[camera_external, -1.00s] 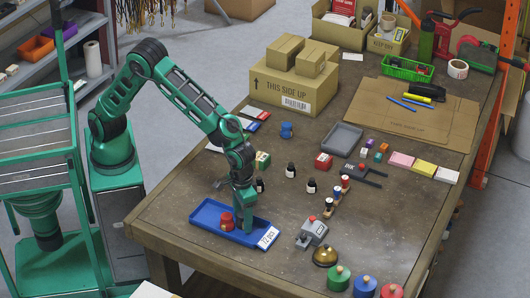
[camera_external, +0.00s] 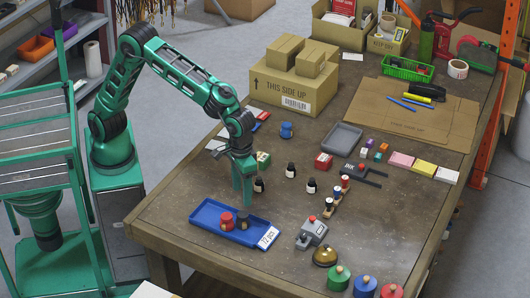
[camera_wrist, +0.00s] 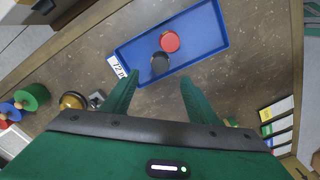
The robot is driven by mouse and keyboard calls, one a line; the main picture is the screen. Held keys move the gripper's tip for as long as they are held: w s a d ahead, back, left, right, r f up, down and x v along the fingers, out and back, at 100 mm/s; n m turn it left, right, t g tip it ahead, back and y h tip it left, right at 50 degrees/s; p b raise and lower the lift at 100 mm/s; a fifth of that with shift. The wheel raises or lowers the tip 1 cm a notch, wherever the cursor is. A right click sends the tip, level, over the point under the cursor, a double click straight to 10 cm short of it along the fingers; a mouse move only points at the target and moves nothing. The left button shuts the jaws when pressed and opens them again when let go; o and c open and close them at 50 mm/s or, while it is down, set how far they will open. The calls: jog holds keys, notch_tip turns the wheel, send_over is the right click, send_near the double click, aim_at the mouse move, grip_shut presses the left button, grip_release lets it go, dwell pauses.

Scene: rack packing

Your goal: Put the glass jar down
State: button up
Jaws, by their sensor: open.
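A blue tray (camera_external: 207,210) with a "12 pcs" label lies near the table's front left edge; the wrist view shows it (camera_wrist: 205,35) too. Inside stand a red-topped jar (camera_external: 226,221) and a dark-topped jar (camera_external: 242,221), side by side; they also show in the wrist view, red (camera_wrist: 169,41) and dark (camera_wrist: 160,63). I cannot tell whether either is glass. My gripper (camera_external: 243,204) points down above the tray's back edge. In the wrist view my gripper (camera_wrist: 157,88) has its fingers apart with nothing between them; the dark jar lies just beyond the tips.
Small black bottles (camera_external: 291,171) stand right of my gripper. A grey device (camera_external: 313,232), a brass bell (camera_external: 325,256) and a green round item (camera_external: 339,278) stand to the right along the front. A carton (camera_external: 292,91) sits farther back. Bare tabletop lies between the tray and the bottles.

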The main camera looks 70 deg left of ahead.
jog(key=s+a+r+m, duration=0.2)
jog(key=s+a+r, duration=0.1)
jog(key=a, duration=0.6)
jog(key=s+a+r+m, duration=0.2)
jog(key=s+a+r, duration=0.2)
jog(key=a, duration=0.6)
jog(key=s+a+f+m, duration=0.2)
jog(key=s+a, duration=0.5)
jog(key=a, duration=0.1)
jog(key=s+a+f+m, duration=0.1)
jog(key=s+a+m, duration=0.1)
jog(key=s+a, duration=0.6)
jog(key=shift+f, duration=0.35)
jog(key=shift+o, duration=0.7)
